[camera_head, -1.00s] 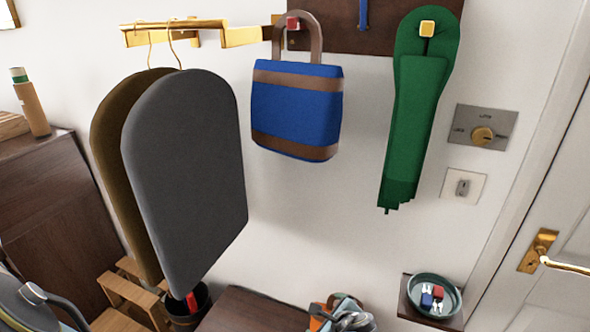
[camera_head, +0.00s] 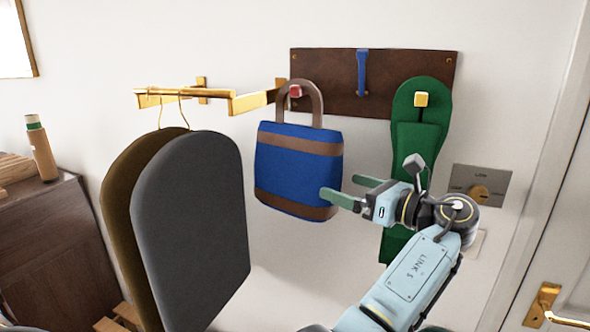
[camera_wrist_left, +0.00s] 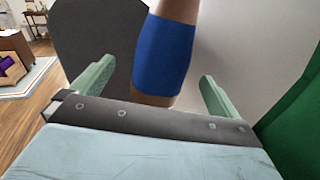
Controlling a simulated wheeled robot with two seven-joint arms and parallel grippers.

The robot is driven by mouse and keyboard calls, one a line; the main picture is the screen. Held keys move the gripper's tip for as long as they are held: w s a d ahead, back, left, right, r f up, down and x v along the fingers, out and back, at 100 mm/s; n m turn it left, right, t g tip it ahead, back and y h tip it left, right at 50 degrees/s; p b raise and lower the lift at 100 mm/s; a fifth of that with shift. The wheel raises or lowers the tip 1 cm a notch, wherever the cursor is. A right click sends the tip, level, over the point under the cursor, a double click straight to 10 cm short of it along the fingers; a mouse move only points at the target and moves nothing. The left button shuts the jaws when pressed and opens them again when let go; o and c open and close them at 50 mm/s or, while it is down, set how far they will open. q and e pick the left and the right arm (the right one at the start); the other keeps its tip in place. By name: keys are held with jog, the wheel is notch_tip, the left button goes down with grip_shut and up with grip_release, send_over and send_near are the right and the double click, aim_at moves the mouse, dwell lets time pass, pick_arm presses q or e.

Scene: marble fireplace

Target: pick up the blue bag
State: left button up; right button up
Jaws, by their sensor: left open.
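The blue bag (camera_head: 298,170) has brown bands and a brown handle looped over the red-tipped peg (camera_head: 295,91). It hangs against the wall. My left gripper (camera_head: 346,190) is open and empty at the bag's lower right side. In the wrist view, the bag (camera_wrist_left: 165,52) shows edge-on between the two green fingers of the left gripper (camera_wrist_left: 157,75), beyond the palm. One fingertip overlaps the bag's right edge in the head view; whether it touches cannot be told. My right gripper is not in view.
A grey board-like garment (camera_head: 190,225) and a brown one (camera_head: 125,190) hang left of the bag from a brass rail (camera_head: 185,95). A green hanging item (camera_head: 418,140) is close on the right, partly behind my arm. A dark rack (camera_head: 390,75) holds a blue strap (camera_head: 361,72).

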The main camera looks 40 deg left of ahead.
aim_at(336, 183)
pick_arm(q)
jog(key=a, duration=0.3)
jog(key=shift+w+a, duration=0.15)
jog(key=shift+a, duration=0.15)
jog(key=a+p, duration=0.2)
jog(key=a, duration=0.3)
jog(key=shift+w, duration=0.2)
jog(key=shift+c, duration=0.8)
jog(key=c, duration=1.2)
jog(key=shift+o, duration=0.2)
jog(key=shift+r, duration=0.1)
jog(key=shift+r, duration=0.6)
notch_tip(336, 183, up, 2)
jog(key=shift+r+b, duration=0.25)
jog(key=shift+b, duration=0.2)
jog(key=s+d+b, duration=0.1)
jog(key=s+d, duration=0.3)
jog(key=s, duration=1.3)
jog(key=shift+s+d+f+b, duration=0.15)
jog(key=shift+s+f+b, duration=0.05)
jog(key=shift+s+b, duration=0.1)
